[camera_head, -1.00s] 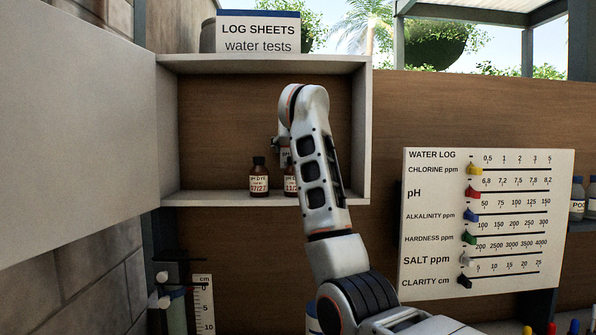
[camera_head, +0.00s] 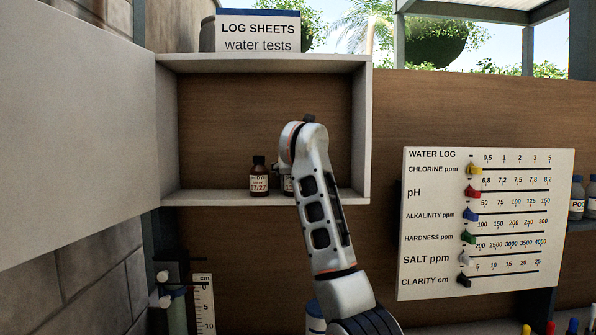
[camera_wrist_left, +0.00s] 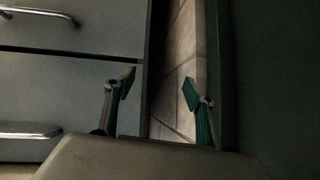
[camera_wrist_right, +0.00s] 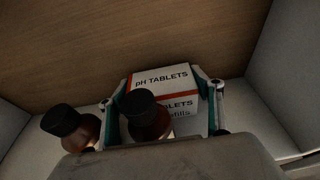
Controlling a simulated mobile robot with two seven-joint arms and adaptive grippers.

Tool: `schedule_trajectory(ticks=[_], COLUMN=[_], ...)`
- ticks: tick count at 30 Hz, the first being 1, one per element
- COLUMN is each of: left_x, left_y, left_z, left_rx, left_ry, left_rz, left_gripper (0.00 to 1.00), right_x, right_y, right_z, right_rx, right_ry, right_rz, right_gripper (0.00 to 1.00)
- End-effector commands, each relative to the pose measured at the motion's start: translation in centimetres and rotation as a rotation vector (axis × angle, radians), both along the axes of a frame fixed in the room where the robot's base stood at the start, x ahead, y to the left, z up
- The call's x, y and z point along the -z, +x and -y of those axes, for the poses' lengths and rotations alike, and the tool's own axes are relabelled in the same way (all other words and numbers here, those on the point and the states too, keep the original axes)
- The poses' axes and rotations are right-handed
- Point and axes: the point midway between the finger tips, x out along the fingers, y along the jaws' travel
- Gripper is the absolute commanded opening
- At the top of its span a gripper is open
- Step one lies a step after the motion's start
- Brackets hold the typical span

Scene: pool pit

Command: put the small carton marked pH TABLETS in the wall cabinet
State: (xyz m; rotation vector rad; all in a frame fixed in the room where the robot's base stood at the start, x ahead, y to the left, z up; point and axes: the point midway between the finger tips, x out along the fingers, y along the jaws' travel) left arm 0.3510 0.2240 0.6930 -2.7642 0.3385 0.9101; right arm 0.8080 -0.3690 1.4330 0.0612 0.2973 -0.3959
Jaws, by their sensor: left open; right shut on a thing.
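The white carton marked pH TABLETS (camera_wrist_right: 162,80) has red edges. It is between the fingers of my right gripper (camera_wrist_right: 163,92), which is shut on it, inside the wall cabinet (camera_head: 361,130). Two brown dark-capped bottles stand nearer the camera; one (camera_wrist_right: 148,113) covers part of the carton's front. In the head view my right arm hides the carton and the gripper. Whether the carton touches the shelf cannot be told. My left gripper (camera_wrist_left: 158,90) is open and empty in the left wrist view, beside grey drawers.
The cabinet door (camera_head: 75,130) stands open at the left. A brown bottle marked 07/27 (camera_head: 259,180) stands on the cabinet shelf, with another partly hidden beside it. A LOG SHEETS box (camera_head: 258,32) sits on top. A water log board (camera_head: 485,225) hangs to the right.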

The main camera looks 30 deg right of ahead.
Motion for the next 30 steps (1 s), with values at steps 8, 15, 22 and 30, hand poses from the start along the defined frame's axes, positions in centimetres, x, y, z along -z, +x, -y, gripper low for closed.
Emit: schedule_trajectory(ticks=[8, 15, 22, 30], left_x=[-0.1, -0.2, 0.4, -0.6], left_y=[0.0, 0.0, 0.3, 1.3], left_z=[0.2, 0.2, 0.8, 2.1], left_rx=[0.002, 0.002, 0.009, 0.039], left_ry=[-0.003, -0.003, -0.012, -0.029], left_rz=[0.002, 0.0, 0.014, 0.059], left_gripper=[0.54, 0.54, 0.54, 0.54], right_x=[0.0, -0.5, -1.4, -2.9], right_y=[0.0, -0.1, -3.4, -8.1], right_z=[0.0, 0.0, -1.5, -3.5], right_rx=[0.0, 0.001, 0.0, -0.001], right_ry=[0.0, -0.001, 0.001, 0.001], right_rz=[0.0, 0.001, 0.006, 0.004], right_gripper=[0.82, 0.82, 0.82, 0.82])
